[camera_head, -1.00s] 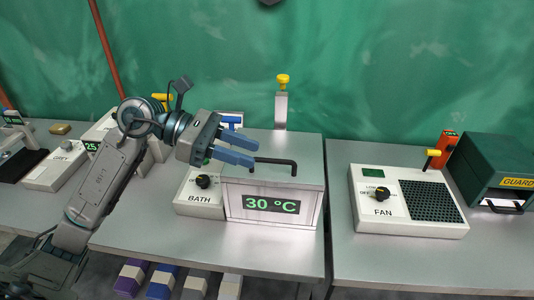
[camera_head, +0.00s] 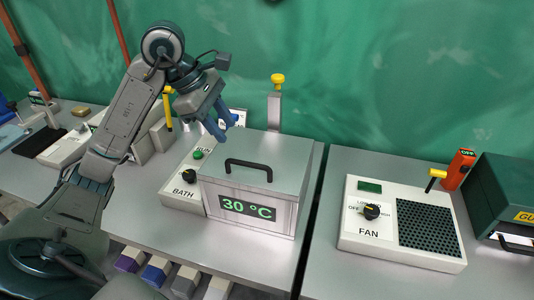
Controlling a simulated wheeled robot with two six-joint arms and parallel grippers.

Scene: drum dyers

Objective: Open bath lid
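The bath (camera_head: 250,205) is a grey metal box with a 30 °C display on its front. Its lid (camera_head: 265,153) lies flat and shut on top, with a black bar handle (camera_head: 248,165) near the front edge. A white BATH control panel (camera_head: 183,187) with a black knob stands at its left. My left gripper (camera_head: 226,131) has blue fingers pointing down, behind and left of the handle and apart from it. The fingers show a gap, with nothing seen between them. My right gripper is not in view.
A grey post with a yellow knob (camera_head: 277,80) stands behind the bath. A white FAN unit (camera_head: 400,215), a red-orange block (camera_head: 456,168) and a dark green GUARD box (camera_head: 500,190) stand on the right table. Bare table lies before the bath.

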